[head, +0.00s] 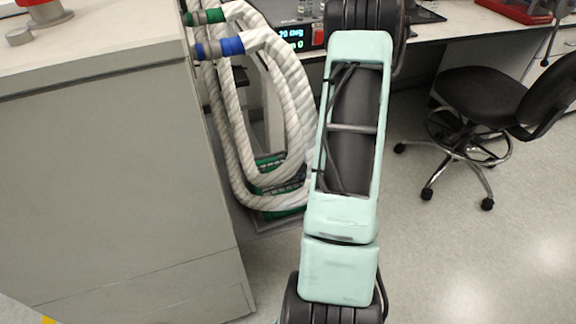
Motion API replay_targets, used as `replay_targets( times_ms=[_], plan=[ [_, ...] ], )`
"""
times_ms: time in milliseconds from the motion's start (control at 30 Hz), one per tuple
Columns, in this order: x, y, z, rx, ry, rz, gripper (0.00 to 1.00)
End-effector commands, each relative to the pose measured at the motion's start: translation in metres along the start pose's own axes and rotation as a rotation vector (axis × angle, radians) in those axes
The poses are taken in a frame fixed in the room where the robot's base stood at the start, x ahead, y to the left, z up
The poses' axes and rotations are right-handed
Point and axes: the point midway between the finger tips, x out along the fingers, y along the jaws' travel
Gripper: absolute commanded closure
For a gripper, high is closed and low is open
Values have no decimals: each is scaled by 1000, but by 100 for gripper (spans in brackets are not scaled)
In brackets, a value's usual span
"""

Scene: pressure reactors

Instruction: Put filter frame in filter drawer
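I see neither a filter frame nor a filter drawer that I can make out in the head view. My own arm, mint green with black joints, rises through the middle of the picture and covers part of the bench and the space under it. My gripper is outside the picture, so I cannot see what it holds.
A large grey cabinet (120,180) fills the left. White wrapped hoses (235,150) loop down beside it. A digital display (296,36) stands on the bench behind my arm. A black chair (485,95) stands at right. The floor (470,260) at lower right is clear.

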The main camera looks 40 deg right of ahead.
Motion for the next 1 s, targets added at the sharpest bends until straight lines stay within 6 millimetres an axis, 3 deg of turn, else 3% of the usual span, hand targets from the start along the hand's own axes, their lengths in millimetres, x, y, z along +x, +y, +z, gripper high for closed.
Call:
replay_targets(
  times_ms=[167, 600, 800, 1000],
  plan=[
    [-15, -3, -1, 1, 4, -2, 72],
    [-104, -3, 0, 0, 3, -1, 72],
    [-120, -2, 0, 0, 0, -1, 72],
    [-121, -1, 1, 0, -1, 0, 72]
  ],
)
